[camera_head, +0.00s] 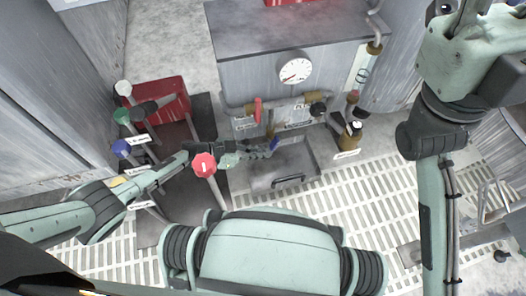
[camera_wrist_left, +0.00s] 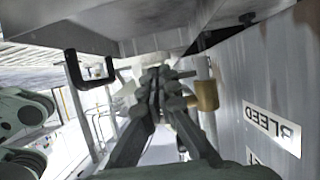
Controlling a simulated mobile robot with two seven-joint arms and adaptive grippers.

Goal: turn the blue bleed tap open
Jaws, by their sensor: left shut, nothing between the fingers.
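The blue bleed tap handle (camera_head: 274,145) shows low on the pipe panel, below the brass pipework, in the head view. My left gripper (camera_head: 262,152) reaches in from the left and is shut and empty, its tips right beside the blue handle. I cannot tell whether they touch it. In the left wrist view the closed fingers (camera_wrist_left: 158,78) stand beside a brass fitting (camera_wrist_left: 206,95), and a BLEED label (camera_wrist_left: 271,128) shows on the panel at the right. The blue handle is not clear in that view. My right gripper is out of the picture.
A red-handled valve (camera_head: 257,111) and a gauge (camera_head: 295,71) are above the tap. A red-knobbed lever (camera_head: 204,166) stands close to my left gripper. Other knobbed levers and a red box (camera_head: 171,88) are at left. A brown bottle (camera_head: 350,137) stands at right.

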